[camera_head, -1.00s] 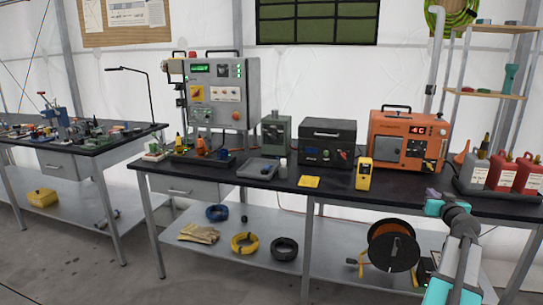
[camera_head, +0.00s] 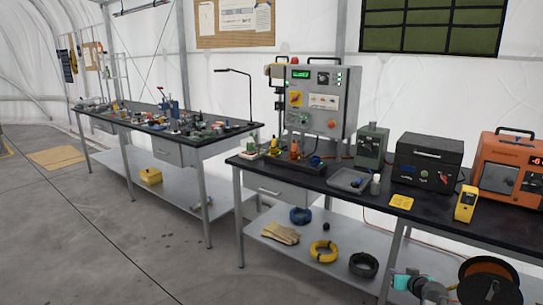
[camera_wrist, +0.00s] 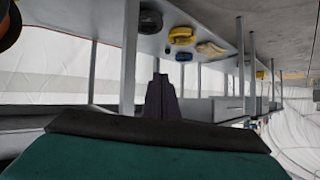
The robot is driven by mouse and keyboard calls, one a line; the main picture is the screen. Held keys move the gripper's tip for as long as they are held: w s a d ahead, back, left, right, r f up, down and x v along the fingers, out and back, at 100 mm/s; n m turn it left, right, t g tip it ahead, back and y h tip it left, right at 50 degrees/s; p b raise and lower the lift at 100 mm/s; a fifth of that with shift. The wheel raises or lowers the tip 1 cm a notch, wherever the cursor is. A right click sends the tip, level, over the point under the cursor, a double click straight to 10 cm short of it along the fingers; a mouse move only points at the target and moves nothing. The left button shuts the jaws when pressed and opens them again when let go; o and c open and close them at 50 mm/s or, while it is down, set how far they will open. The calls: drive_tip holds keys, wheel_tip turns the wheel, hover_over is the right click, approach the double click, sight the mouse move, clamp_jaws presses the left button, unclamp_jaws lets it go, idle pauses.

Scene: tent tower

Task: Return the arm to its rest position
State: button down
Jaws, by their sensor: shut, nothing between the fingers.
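My arm's end shows at the bottom right of the head view, with a teal part and a grey joint, in front of the lower shelf and left of the cable reel. My gripper (camera_wrist: 160,82) shows in the wrist view as two dark fingers held together above a dark-edged teal surface. It is shut and empty. No object touches the fingers. Most of my arm is outside the head view.
The near workbench (camera_head: 330,192) carries a grey control panel (camera_head: 322,100), a black box (camera_head: 428,163) and an orange unit (camera_head: 512,165). Its lower shelf (camera_head: 300,262) holds gloves (camera_head: 280,233) and cable coils. A cable reel (camera_head: 488,285) is close beside my arm. Open floor (camera_head: 110,235) lies left.

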drive_tip(key=s+a+f+n+g+y+p, duration=0.1)
drive_tip(key=s+a+f+g+y, duration=0.1)
drive_tip(key=a+f, duration=0.7)
drive_tip(key=s+a+f+n+g+y+p, duration=0.15)
drive_tip(key=a+f, duration=0.35)
drive_tip(key=a, duration=0.8)
drive_tip(key=s+a+f+n+g+y+p, duration=0.15)
drive_tip(key=s+a+f+g, duration=0.35)
drive_tip(key=s+a+f, duration=0.65)
drive_tip(key=s+a+f+n+g+h, duration=0.1)
drive_tip(key=s+a+f+g, duration=0.2)
drive_tip(key=s, duration=0.7)
drive_tip(key=s+a+f+g+h, duration=0.15)
drive_tip(key=s+a, duration=0.25)
drive_tip(key=s, duration=0.5)
drive_tip(key=s+d+r+m+g+h, duration=0.1)
drive_tip(key=s+d+m+g+h, duration=0.1)
drive_tip(key=s, duration=0.9)
drive_tip(key=d+m+g, duration=0.1)
drive_tip(key=d+g, duration=0.1)
drive_tip(key=d, duration=0.1)
drive_tip(key=shift+d+r+p, duration=0.2)
drive_tip(key=shift+r+p, duration=0.05)
drive_tip(key=shift+p, duration=0.15)
